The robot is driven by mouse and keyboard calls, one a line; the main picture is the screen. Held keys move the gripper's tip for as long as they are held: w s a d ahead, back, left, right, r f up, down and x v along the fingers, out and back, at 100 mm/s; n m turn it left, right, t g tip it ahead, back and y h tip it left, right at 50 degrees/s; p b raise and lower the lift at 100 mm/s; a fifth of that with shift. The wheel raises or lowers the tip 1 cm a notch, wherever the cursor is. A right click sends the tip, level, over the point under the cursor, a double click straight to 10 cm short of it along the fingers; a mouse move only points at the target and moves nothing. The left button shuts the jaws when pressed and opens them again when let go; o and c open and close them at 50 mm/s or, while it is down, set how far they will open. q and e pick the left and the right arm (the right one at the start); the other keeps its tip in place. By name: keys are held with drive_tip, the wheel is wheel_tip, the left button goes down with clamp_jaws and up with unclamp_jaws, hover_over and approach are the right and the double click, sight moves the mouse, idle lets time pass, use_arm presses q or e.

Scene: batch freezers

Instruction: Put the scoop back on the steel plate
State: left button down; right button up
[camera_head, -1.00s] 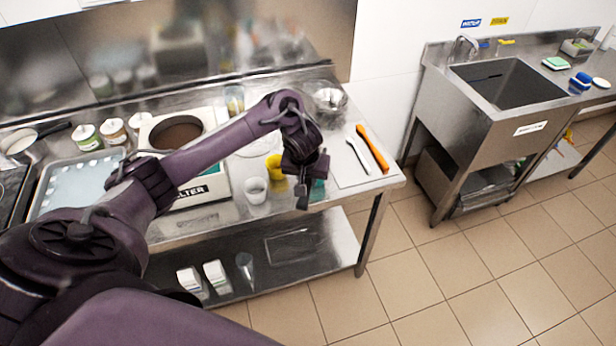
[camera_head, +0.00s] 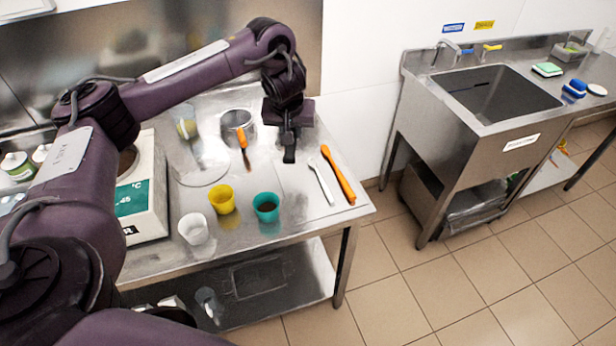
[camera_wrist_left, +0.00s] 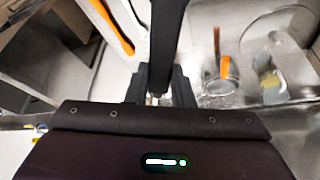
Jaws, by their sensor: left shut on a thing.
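My left gripper (camera_head: 289,152) is above the right part of the steel table, between the metal pot and the white tool. It is shut on a long black thing, which I take to be the scoop (camera_wrist_left: 167,35). In the wrist view this runs up as a dark bar from the fingers; its far end is out of sight. A thin flat plate (camera_head: 300,203) lies on the table below and right of the gripper. A white tool (camera_head: 321,184) and an orange tool (camera_head: 337,174) lie side by side there. My right gripper is not in view.
The pot (camera_head: 237,124) with an orange handle (camera_head: 242,137) stands left of the gripper. White (camera_head: 194,229), yellow (camera_head: 222,200) and teal (camera_head: 266,207) cups stand nearer the front. A scale (camera_head: 145,195) is further left. A sink (camera_head: 495,95) stands apart on the right.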

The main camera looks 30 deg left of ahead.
use_arm(q)
drive_tip(key=shift+a+f+b, duration=0.1)
drive_tip(key=shift+f+b, duration=0.65)
drive_tip(key=shift+f, duration=0.2)
wheel_tip(320, 180, down, 13)
drive_tip(key=b, duration=0.8)
drive_tip(key=shift+f+b, duration=0.15)
drive_tip(key=shift+b, duration=0.2)
wheel_tip(320, 180, down, 4)
drive_tip(key=b, duration=0.3)
drive_tip(key=shift+s, duration=0.1)
drive_tip(key=shift+f, duration=0.2)
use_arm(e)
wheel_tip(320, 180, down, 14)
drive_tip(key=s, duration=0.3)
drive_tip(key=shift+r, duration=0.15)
use_arm(q)
drive_tip(key=shift+r, duration=0.1)
